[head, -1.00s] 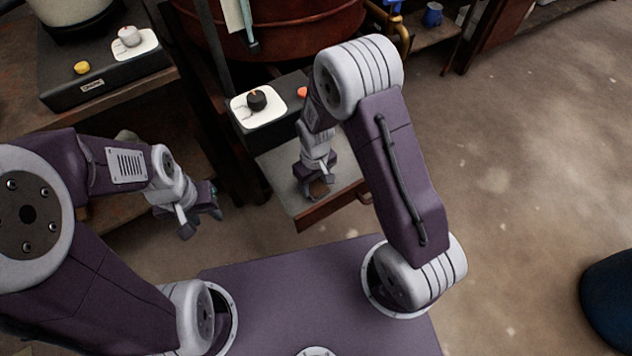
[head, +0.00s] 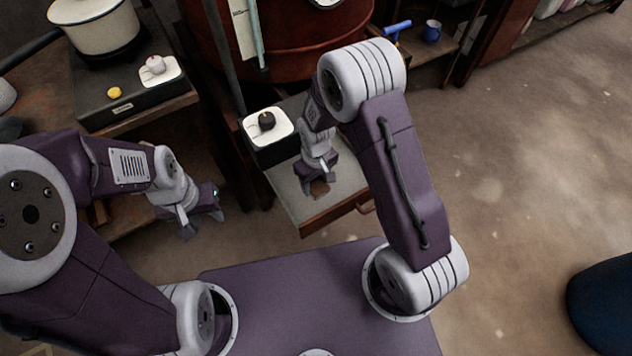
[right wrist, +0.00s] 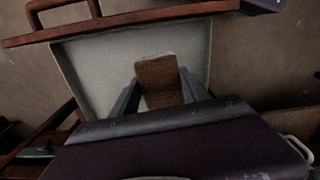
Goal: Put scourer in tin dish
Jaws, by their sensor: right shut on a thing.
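The scourer (right wrist: 158,82) is a brown, roughly rectangular pad between the two fingers of my right gripper (right wrist: 158,95) in the right wrist view. In the head view, my right gripper (head: 318,186) points down over an open drawer (head: 345,180), with a small brown part of the scourer showing at its fingertips. The gripper is shut on the scourer. I cannot tell whether the scourer touches the drawer floor. My left gripper (head: 203,225) is open and empty, with its fingers apart, away from the drawer. I cannot make out a tin dish in either view.
The drawer has a pale interior and wooden front. A control box with a black knob (head: 266,121) stands behind it. At left, a cream pot (head: 95,28) sits on a dark hob (head: 125,88). A large red-brown vat (head: 290,50) stands behind.

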